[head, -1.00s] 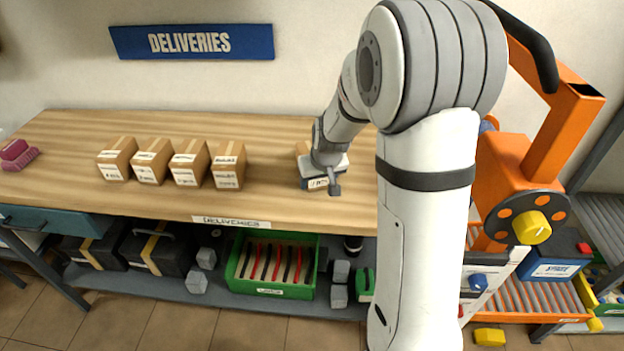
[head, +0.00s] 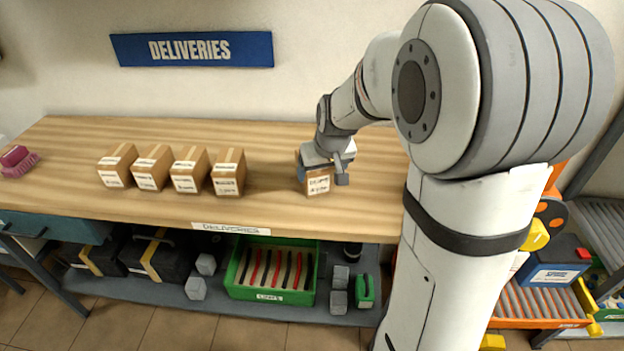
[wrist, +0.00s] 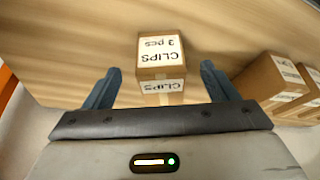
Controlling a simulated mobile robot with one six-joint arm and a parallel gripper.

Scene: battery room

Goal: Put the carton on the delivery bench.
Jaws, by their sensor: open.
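A brown carton (head: 318,184) with a white label stands upright on the wooden delivery bench (head: 270,210), right of a row of similar cartons. In the wrist view the carton (wrist: 161,54) reads "CLIPS 3 pcs" and stands just ahead of the jaws, in line with the gap between them. My gripper (head: 322,172) is open, above and behind the carton in the head view, hiding part of its top. In the wrist view the blue-grey fingers of my gripper (wrist: 158,86) are spread wide, with visible room on both sides of the carton.
Several labelled cartons (head: 189,171) stand in a row to the left. A pink brush-like object (head: 18,162) lies at the bench's far left. A green crate (head: 268,297) and black cases sit on the shelf below. The bench between the row and the carton is clear.

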